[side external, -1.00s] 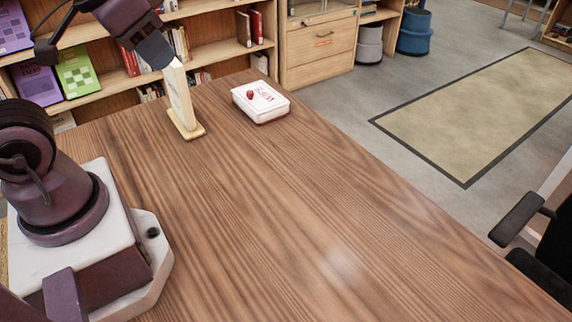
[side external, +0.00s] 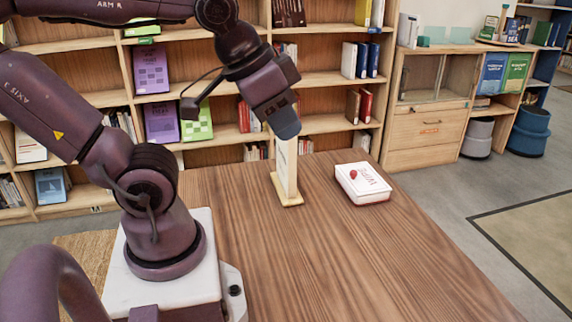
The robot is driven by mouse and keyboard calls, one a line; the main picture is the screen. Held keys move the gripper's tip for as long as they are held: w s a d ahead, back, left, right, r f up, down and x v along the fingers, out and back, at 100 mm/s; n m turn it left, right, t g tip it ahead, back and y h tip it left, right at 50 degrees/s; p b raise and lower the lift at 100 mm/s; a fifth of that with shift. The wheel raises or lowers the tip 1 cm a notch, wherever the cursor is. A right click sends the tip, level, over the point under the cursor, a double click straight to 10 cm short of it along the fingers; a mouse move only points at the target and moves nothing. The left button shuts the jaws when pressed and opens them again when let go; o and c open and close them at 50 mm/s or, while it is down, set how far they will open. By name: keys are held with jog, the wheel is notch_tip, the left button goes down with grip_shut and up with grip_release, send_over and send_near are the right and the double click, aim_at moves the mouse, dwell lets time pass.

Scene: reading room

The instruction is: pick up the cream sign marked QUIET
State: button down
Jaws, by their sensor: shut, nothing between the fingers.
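The cream sign (side external: 290,172) stands upright on its flat base on the wooden table, seen nearly edge-on, so I cannot read its marking. My gripper (side external: 287,130) is right at the sign's top edge and hides that edge. The gripper is shut with nothing held. Whether its tip touches the sign or is just in front of it, I cannot tell.
A white box (side external: 372,187) with lettering and a small red thing (side external: 353,174) on top lies to the right of the sign. The table (side external: 330,260) is clear in front. Bookshelves (side external: 330,82) stand behind the table.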

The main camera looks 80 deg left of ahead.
jog(key=c, duration=0.8)
grip_release()
jog(key=m+g+y, duration=0.6)
jog(key=m+y, duration=1.2)
send_near(286, 160)
jog(key=a, duration=0.4)
jog(key=a+r, duration=0.1)
jog(key=a, duration=0.3)
jog(key=w+a, duration=0.1)
jog(key=a, duration=0.2)
jog(key=shift+a+r, duration=0.3)
jog(key=shift+a, duration=0.1)
